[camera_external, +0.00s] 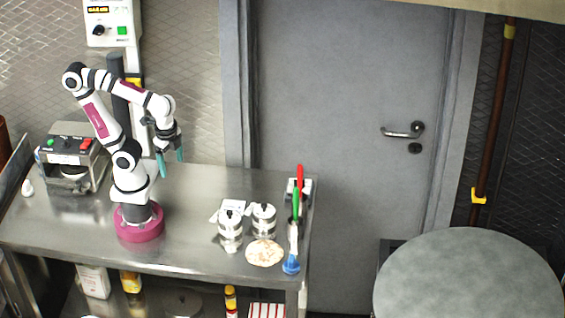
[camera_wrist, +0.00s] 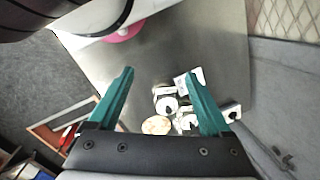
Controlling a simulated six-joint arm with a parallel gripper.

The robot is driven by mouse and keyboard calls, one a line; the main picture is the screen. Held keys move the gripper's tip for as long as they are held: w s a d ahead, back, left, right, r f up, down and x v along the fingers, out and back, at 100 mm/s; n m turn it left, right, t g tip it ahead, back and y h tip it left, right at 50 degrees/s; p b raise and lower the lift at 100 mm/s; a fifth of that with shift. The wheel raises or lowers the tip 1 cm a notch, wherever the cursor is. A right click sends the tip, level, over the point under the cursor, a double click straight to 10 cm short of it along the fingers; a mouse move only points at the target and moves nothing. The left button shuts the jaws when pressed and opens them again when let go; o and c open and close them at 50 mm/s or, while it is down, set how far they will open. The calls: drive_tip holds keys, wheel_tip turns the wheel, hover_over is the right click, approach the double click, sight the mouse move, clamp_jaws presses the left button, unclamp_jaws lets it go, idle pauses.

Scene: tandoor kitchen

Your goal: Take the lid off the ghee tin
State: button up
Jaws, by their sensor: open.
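Two silvery tins with pale lids and dark knobs stand close together on the steel table: a front-left tin (camera_external: 230,235) and a back-right tin (camera_external: 264,219). I cannot tell which is the ghee tin. Both lids appear seated. In the wrist view a tin (camera_wrist: 167,104) shows between the fingers, with others crowded close by and partly hidden by the right finger. My gripper (camera_external: 171,160) is open and empty, held high above the table, left of the tins. Its two teal fingers (camera_wrist: 157,73) are wide apart in the wrist view.
A flatbread (camera_external: 265,253) lies in front of the tins. A holder with red, green and blue-ended utensils (camera_external: 293,235) stands at the table's right end. A machine with buttons (camera_external: 72,160) stands at the left. The table (camera_external: 185,215) is clear between my base and the tins.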

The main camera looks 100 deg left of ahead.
drive_tip(key=shift+o, duration=1)
drive_tip(key=n+h, duration=0.2)
drive_tip(key=n, duration=2.4)
hover_over(264, 204)
wheel_tip(264, 204, down, 3)
drive_tip(key=f, duration=1.3)
drive_tip(key=shift+a+f, duration=0.2)
drive_tip(key=shift+r, duration=0.1)
drive_tip(key=c, duration=1)
drive_tip(key=shift+r, duration=0.1)
